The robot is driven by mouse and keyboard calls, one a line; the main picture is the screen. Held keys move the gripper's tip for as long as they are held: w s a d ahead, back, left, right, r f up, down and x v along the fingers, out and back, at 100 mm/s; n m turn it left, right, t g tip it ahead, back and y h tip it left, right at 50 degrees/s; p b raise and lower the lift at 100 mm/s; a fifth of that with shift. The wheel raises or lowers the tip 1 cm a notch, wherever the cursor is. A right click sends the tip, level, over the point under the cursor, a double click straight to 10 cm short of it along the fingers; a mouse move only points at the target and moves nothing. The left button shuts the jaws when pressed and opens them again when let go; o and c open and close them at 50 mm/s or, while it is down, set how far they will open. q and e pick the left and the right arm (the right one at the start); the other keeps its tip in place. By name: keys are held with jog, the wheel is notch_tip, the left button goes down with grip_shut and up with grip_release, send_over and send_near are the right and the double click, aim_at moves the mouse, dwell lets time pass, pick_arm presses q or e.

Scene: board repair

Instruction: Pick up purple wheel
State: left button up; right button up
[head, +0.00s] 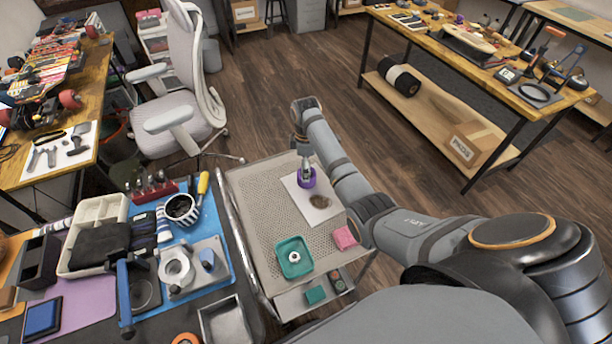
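The purple wheel (308,183) is on the white sheet (329,211) on top of the perforated metal cart (260,205). My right gripper (306,172) points down from above, with its fingertips at the top of the wheel. The fingertips are too small and partly hidden, so I cannot tell whether they are open or closed on the wheel. I also cannot tell whether the wheel rests on the sheet or is slightly raised. My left gripper is not in view.
A dark round item (320,201) lies beside the wheel. A green tray (294,257) with a small white wheel and a pink block (345,238) sit nearer on the cart. A crowded workbench (90,295) adjoins at left. An office chair (180,105) stands behind.

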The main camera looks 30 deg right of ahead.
jog(key=shift+s+f, duration=0.2)
jog(key=shift+f, duration=0.65)
notch_tip(320, 180, down, 4)
jog(key=shift+r, duration=0.2)
jog(key=shift+f, duration=0.1)
jog(key=c, duration=0.3)
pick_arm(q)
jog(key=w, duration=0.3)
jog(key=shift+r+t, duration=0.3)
pick_arm(e)
jog(key=c, duration=1.2)
